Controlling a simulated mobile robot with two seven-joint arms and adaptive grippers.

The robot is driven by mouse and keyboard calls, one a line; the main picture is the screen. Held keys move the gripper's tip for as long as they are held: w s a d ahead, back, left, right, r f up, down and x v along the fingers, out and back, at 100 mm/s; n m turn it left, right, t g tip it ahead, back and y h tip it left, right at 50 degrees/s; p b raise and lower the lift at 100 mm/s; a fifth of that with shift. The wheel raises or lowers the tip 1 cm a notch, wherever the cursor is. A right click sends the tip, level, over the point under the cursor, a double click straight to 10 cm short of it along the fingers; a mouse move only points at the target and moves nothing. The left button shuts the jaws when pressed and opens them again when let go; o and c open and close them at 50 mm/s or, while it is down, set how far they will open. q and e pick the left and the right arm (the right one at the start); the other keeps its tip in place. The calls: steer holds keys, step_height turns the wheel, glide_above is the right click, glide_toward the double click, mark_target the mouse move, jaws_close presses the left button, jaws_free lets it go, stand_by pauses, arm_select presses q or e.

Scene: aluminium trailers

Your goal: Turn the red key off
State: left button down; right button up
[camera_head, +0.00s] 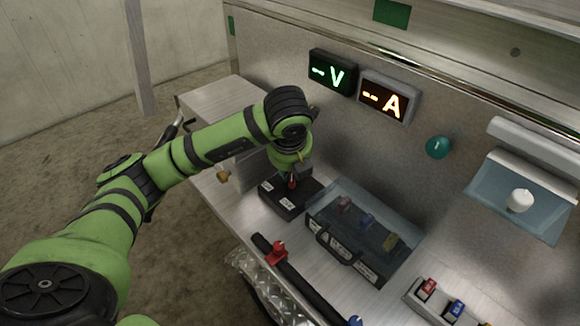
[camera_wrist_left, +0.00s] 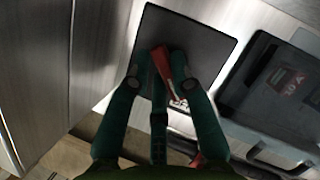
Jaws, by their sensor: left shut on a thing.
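The red key (camera_head: 292,184) stands on a black box (camera_head: 283,205) with white labels on the metal bench. In the left wrist view the red key (camera_wrist_left: 163,62) shows between the fingers, above the dark top of the box (camera_wrist_left: 205,38). My left gripper (camera_head: 293,172) reaches down over the box from above. In the left wrist view my left gripper (camera_wrist_left: 164,68) is shut on the red key. The fingers hide part of the key, and its exact angle is hard to tell. My right gripper is in neither view.
A clear-lidded black case (camera_head: 362,232) stands right of the box. A black bar with a red clamp (camera_head: 276,252) runs along the bench front. Displays reading "-V" (camera_head: 333,73) and "--A" (camera_head: 387,97) hang on the back wall. A red switch (camera_head: 426,289) and a blue switch (camera_head: 454,308) sit at lower right.

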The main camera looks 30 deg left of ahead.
arm_select(q)
steer(key=c, duration=1.1)
jaws_free()
steer(key=v, duration=1.2)
